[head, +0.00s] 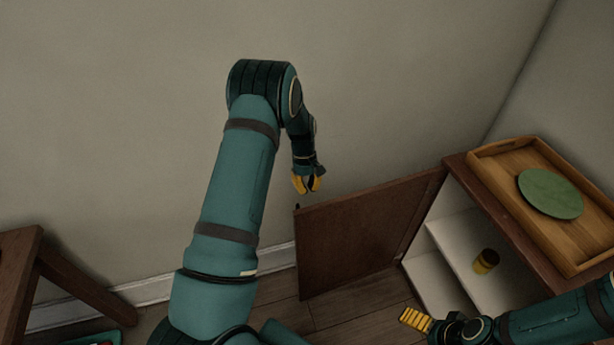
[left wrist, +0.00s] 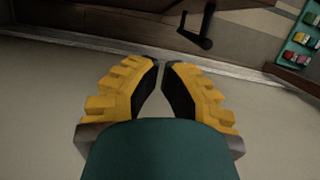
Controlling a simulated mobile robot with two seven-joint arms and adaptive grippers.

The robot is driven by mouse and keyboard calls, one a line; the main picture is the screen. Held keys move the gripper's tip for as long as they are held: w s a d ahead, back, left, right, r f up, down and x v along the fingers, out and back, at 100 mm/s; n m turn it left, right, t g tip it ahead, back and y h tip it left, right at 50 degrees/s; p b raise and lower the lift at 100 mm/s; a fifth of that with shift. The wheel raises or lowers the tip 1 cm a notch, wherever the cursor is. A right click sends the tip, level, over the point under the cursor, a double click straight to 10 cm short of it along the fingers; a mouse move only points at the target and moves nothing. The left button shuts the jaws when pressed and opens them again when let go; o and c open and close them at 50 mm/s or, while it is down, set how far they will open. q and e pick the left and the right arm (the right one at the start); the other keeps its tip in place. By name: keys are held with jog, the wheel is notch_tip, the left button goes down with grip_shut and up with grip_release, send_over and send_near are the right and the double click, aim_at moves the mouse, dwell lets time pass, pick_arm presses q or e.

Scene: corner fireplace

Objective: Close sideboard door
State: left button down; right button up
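The sideboard (head: 515,240) stands at the right with its brown door (head: 350,240) swung wide open toward the wall. A small dark handle (head: 297,207) shows at the door's free edge; a black handle (left wrist: 200,28) also shows beyond the fingertips in the left wrist view. My left gripper (head: 307,186) hangs by the wall, just above and behind the door's free top corner, apparently apart from it. Its yellow fingers (left wrist: 161,64) have a narrow, empty gap between them. My right gripper (head: 410,319) is low before the open cabinet; its finger opening is hidden.
On the sideboard top lies a wooden tray (head: 487,153) with a green plate (head: 550,193). A small yellow-brown jar (head: 485,261) stands inside the cabinet. A wooden table (head: 18,270) is at the left. Bare floor (head: 285,318) lies before the door.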

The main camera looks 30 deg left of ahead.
pick_arm(q)
jog(key=shift+s+d+f+b, duration=0.1)
jog(key=shift+s+d+f, duration=0.35)
jog(key=shift+d, duration=0.2)
jog(key=shift+s+d+f+b, duration=0.1)
jog(key=shift+s+d+f, duration=0.3)
jog(key=shift+s+d, duration=0.15)
jog(key=shift+s+d+f+b, duration=0.1)
jog(key=shift+s+d+f, duration=0.3)
jog(key=shift+d, duration=0.3)
